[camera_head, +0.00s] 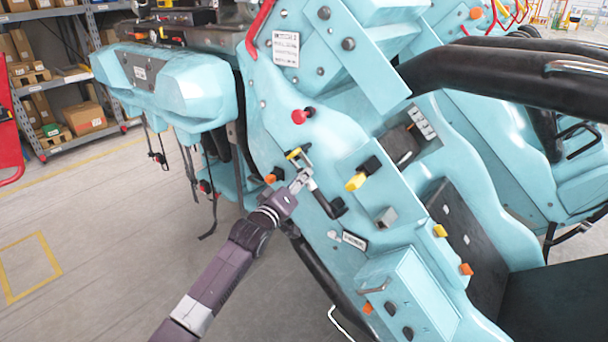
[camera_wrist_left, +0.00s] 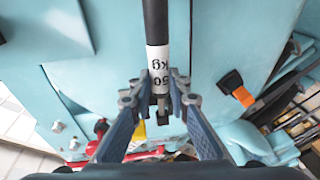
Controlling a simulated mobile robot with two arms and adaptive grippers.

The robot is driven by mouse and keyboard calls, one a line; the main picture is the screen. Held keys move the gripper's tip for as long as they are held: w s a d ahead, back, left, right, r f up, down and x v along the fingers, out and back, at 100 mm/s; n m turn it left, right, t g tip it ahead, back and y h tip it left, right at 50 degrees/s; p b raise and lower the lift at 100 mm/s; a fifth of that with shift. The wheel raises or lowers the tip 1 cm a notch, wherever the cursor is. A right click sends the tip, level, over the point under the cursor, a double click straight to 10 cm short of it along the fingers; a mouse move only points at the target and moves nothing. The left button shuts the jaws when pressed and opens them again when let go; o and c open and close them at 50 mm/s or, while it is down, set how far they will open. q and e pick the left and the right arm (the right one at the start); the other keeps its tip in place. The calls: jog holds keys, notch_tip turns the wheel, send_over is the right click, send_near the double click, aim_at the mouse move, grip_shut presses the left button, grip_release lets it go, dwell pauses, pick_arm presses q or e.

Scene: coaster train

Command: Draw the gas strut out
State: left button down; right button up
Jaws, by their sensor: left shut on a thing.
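The gas strut (camera_head: 322,201) is a short black rod with a white band, lying aslant against the side panel of the turquoise coaster car (camera_head: 275,85). In the left wrist view the strut (camera_wrist_left: 156,22) runs down from the top edge, with a white label marked 50 kg near its end. My left gripper (camera_head: 302,180) is shut on the white-banded end of the strut. In the left wrist view its two fingertips (camera_wrist_left: 158,97) close on both sides of that end, just below the label. How the far end is seated cannot be told. My right gripper is not in view.
A yellow bracket (camera_head: 295,153), a red knob (camera_head: 299,117), a yellow-and-black latch (camera_head: 357,181) and a grey block (camera_head: 386,217) stick out of the panel around the strut. Straps hang to the left. Shelves with boxes (camera_head: 84,118) stand beyond clear floor.

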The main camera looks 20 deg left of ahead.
pick_arm(q)
jog(key=shift+s+a+p, duration=0.35)
jog(key=shift+s+p, duration=0.25)
jog(key=shift+s, duration=0.25)
jog(key=shift+s+a+p, duration=0.3)
jog(key=shift+s+p, duration=0.25)
jog(key=shift+s, duration=0.25)
jog(key=shift+r, duration=0.15)
jog(key=s+a+p, duration=0.2)
jog(key=s+p, duration=0.1)
jog(key=s, duration=0.2)
jog(key=shift+s, duration=0.35)
